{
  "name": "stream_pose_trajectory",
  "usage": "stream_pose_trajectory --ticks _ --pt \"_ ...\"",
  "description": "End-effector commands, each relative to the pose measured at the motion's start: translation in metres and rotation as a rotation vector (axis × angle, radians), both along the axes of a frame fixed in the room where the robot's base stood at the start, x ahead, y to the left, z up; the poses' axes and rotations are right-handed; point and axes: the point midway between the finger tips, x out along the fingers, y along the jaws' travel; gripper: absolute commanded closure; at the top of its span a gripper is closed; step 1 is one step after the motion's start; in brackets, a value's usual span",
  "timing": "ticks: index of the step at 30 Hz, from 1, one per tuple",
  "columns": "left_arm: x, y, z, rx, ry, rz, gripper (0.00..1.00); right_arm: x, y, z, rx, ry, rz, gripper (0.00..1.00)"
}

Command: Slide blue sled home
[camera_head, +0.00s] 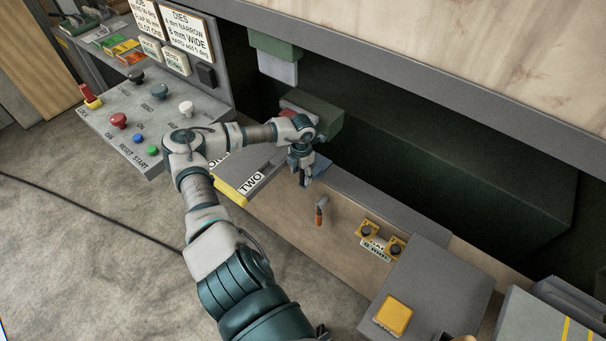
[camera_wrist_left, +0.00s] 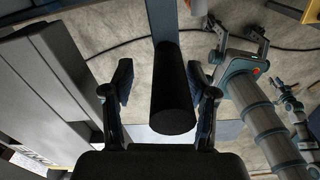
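My left gripper (camera_head: 303,178) points down at the far end of the bench strip, beside a small blue-grey piece (camera_head: 320,167) that looks like the blue sled. My arm partly hides it. In the left wrist view, the fingers of my left gripper (camera_wrist_left: 161,88) stand apart on either side of a black cylindrical handle (camera_wrist_left: 172,100). Gaps show on both sides, so the fingers do not grip it. A blue-grey bar (camera_wrist_left: 160,18) runs behind the handle. My right gripper (camera_wrist_left: 240,42) shows at the upper right of the left wrist view with its fingers spread, empty.
A grey box with a yellow button (camera_head: 394,316) is nearer. A control panel (camera_head: 150,115) stands left.

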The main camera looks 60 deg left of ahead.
Motion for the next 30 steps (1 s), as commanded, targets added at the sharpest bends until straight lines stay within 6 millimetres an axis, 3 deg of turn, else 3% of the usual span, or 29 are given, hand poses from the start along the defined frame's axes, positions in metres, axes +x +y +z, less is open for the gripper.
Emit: stream_pose_trajectory --ticks 10,17,22,30 --pt "0.001 -0.004 0.001 0.0 -0.002 -0.002 0.42 -0.001 0.007 0.0 0.008 0.001 -0.002 0.6" --pt "0.001 -0.004 0.003 -0.003 -0.003 -0.002 0.42 -0.006 0.001 -0.001 0.002 0.009 0.002 0.6" --pt "0.002 -0.003 0.026 -0.001 -0.005 -0.003 0.42 -0.004 0.002 0.0 0.003 0.006 0.001 0.6" --pt "0.003 -0.005 0.087 -0.001 -0.004 -0.002 0.42 -0.003 0.002 0.0 0.004 0.004 0.0 0.6"
